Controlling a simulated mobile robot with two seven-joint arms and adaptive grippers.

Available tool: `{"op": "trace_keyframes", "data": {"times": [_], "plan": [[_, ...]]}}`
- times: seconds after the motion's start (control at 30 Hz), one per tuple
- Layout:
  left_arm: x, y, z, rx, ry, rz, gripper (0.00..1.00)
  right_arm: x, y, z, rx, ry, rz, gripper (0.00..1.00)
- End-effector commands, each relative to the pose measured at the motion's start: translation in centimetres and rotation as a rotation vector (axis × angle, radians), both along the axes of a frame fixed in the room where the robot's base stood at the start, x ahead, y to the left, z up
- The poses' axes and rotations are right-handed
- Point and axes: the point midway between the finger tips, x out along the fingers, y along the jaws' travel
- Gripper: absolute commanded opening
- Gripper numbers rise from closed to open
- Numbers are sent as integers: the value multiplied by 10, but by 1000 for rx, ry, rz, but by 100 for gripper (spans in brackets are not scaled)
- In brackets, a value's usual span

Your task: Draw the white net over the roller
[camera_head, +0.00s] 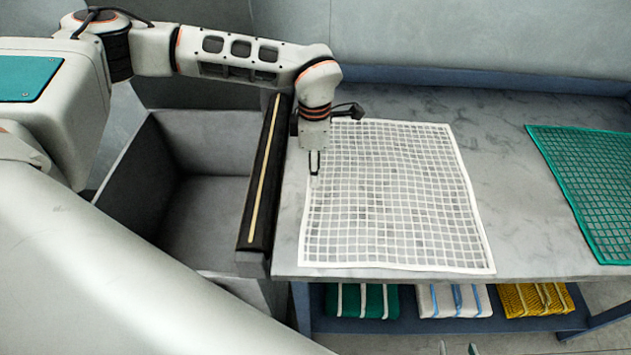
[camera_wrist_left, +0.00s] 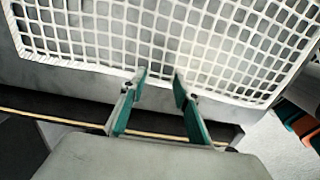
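The white net (camera_head: 390,195) lies spread nearly flat on the grey table, its left edge a little right of the roller. The roller (camera_head: 262,185) is a dark bar with a pale yellow stripe along the table's left edge; the stripe also shows in the left wrist view (camera_wrist_left: 60,119). My left gripper (camera_head: 314,176) points down at the net's left border. Two small tips of my right gripper (camera_head: 457,349) show apart at the bottom edge; the rest is out of view.
An open grey bin (camera_head: 128,165) stands left of the roller. A green net (camera_head: 590,180) lies on the table (camera_head: 500,150) at the right. Folded green, white and yellow nets (camera_head: 535,299) lie on a shelf below. Bare table separates the two spread nets.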

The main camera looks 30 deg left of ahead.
Motion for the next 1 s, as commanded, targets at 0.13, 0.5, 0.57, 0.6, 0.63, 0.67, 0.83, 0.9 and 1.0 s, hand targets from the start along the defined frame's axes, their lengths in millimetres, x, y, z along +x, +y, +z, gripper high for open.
{"op": "trace_keyframes", "data": {"times": [0.13, 0.5, 0.57, 0.6, 0.63, 0.67, 0.83, 0.9, 1.0], "plan": [[0, 0, -4, 0, 0, 0, 31, 0, 0, -2, -1, 2, 0, 40], [0, 0, -4, 0, 0, -1, 20, 2, 0, 2, 1, -7, -1, 40], [0, 0, -4, 0, 0, -1, 12, 2, 0, 3, 1, -8, -2, 40], [0, 0, -4, 0, 0, -1, 7, 2, 0, 3, 1, -8, -2, 40], [0, 0, -4, 0, 0, -1, 3, 2, 0, 3, 1, -8, -2, 40], [0, 0, -4, 0, 0, 0, 0, 2, -1, 3, 1, -8, -2, 40], [0, 0, -4, 0, 0, 0, 0, 2, -1, 3, 1, -7, -2, 40], [0, 0, -4, 0, 0, 0, 0, 2, -1, 2, 1, -7, -2, 40], [0, 0, -4, 0, 0, 0, 0, 2, -1, 1, 1, -5, -1, 40]]}}
